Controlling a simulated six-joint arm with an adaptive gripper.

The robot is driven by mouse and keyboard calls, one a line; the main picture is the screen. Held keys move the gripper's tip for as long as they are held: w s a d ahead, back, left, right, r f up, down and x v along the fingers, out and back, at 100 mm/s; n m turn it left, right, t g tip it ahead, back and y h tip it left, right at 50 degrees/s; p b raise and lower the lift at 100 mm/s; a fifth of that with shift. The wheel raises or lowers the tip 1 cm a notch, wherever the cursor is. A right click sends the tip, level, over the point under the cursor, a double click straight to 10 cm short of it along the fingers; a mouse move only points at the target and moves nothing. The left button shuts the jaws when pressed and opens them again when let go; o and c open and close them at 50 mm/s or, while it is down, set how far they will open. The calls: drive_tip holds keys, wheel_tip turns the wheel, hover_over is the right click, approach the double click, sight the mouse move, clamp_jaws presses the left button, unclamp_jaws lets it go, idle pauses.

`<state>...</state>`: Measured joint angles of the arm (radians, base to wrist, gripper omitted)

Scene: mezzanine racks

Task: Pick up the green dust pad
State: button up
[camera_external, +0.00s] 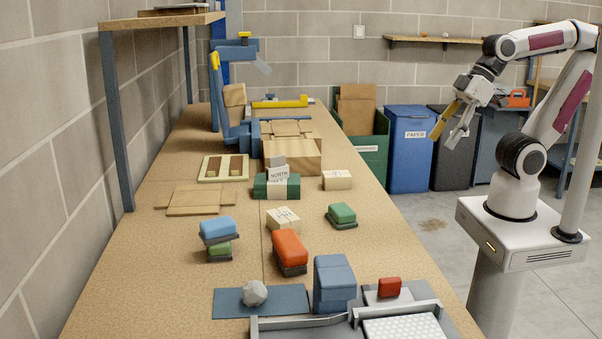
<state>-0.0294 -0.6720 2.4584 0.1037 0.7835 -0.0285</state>
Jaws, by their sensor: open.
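A green pad (342,213) with a dark underside lies alone on the workbench (190,295), right of the middle. A second green pad (220,249), also dark below, lies to the left, partly hidden under a blue pad (217,228) stacked on it. I cannot tell from their look which one is the dust pad.
An orange-red pad (290,247) and a paper-wrapped block (284,218) lie between the green pads. A blue block (334,284) and grey trays stand in front. A shelf (160,21) overhangs the left side.

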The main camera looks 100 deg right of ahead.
drive_tip(key=w+a+r+m+t+y, duration=0.15)
drive_tip(key=w+a+r, duration=0.25)
drive_tip(key=w, duration=0.5)
drive_tip(key=w+a+r+m+t+y, duration=0.1)
drive_tip(key=w+a+r+t, duration=0.3)
drive_tip(key=w, duration=0.6)
drive_tip(key=w+f+m+t+h, duration=0.1)
drive_tip(key=w+m+h, duration=0.3)
drive_tip(key=w, duration=1)
drive_tip(key=m+g+h, duration=0.9)
drive_tip(key=g+h, duration=0.1)
drive_tip(key=h, duration=0.3)
approach(346, 213)
drive_tip(key=shift+y, duration=0.25)
drive_tip(key=d, duration=0.1)
drive_tip(key=w+d, duration=0.1)
drive_tip(key=d+f, duration=0.1)
drive_tip(key=shift+w+d, duration=0.4)
drive_tip(key=shift+s+f, duration=0.15)
drive_tip(key=shift+s, duration=0.3)
